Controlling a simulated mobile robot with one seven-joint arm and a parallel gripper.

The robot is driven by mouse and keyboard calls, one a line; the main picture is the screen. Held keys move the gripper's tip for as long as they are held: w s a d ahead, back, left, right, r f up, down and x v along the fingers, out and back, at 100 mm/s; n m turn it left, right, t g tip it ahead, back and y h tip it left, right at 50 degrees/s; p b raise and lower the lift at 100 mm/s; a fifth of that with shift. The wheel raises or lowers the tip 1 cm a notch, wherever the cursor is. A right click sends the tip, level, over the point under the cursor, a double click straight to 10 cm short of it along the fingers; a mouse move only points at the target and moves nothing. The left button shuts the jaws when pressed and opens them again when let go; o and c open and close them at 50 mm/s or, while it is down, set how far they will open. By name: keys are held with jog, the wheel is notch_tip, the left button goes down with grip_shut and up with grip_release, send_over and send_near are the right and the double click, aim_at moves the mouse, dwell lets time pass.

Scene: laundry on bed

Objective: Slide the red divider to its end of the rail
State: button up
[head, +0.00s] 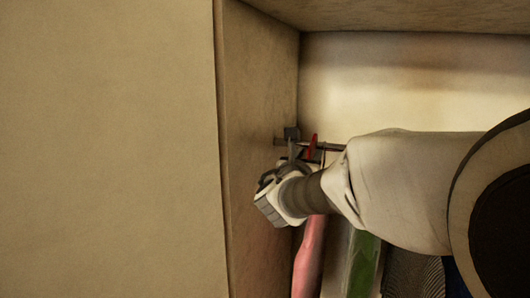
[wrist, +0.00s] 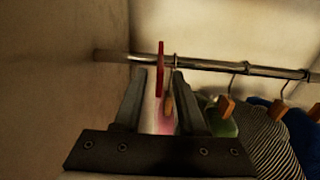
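The red divider (wrist: 160,68) hangs on the metal rail (wrist: 215,67), close to the rail's left end at the side wall. It also shows as a thin red piece in the head view (head: 312,145). My gripper (wrist: 160,74) is open at the rail, one finger on each side of the divider in the picture. A gap shows on both sides, the right one narrower, and I see no clear contact. Whether the divider is fully between the fingers in depth I cannot tell. The divider's lower part is near a hanger and partly hidden.
A hanger with a pink garment (head: 309,258) hangs just right of the divider. A green garment (head: 362,262), a striped one (wrist: 262,140) and a blue one (wrist: 296,118) hang farther right. The wardrobe's side wall (head: 258,110) stands close on the left.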

jog(key=shift+x, duration=1.25)
grip_shut()
dwell(0.5)
